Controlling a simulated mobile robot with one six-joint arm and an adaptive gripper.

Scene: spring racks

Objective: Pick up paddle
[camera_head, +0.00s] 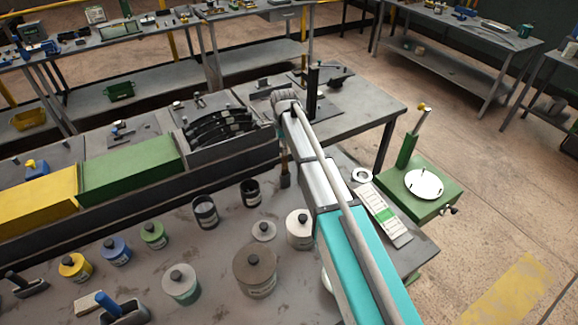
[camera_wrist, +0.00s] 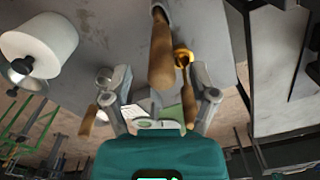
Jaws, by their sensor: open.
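My gripper (camera_wrist: 160,92) is open in the wrist view, with one finger on each side. A brown wooden handle (camera_wrist: 162,52) with a metal end reaches down from the top between the fingers. I cannot tell whether it touches either finger. A thinner brown handle with a yellow collar (camera_wrist: 184,62) is beside it, close to the right finger. Another brown handle (camera_wrist: 88,120) shows by the left finger. I cannot tell which of these belongs to the paddle. In the head view, a narrow brown tool (camera_head: 285,168) shows upright beside my arm; my gripper's fingers cannot be made out there.
A grey bench (camera_head: 215,270) holds several lidded pots, including a large brown one (camera_head: 255,272). A rack (camera_head: 232,158) of dark curved parts stands behind, beside green (camera_head: 130,170) and yellow (camera_head: 38,203) boxes. A green stand (camera_head: 440,204) is at right.

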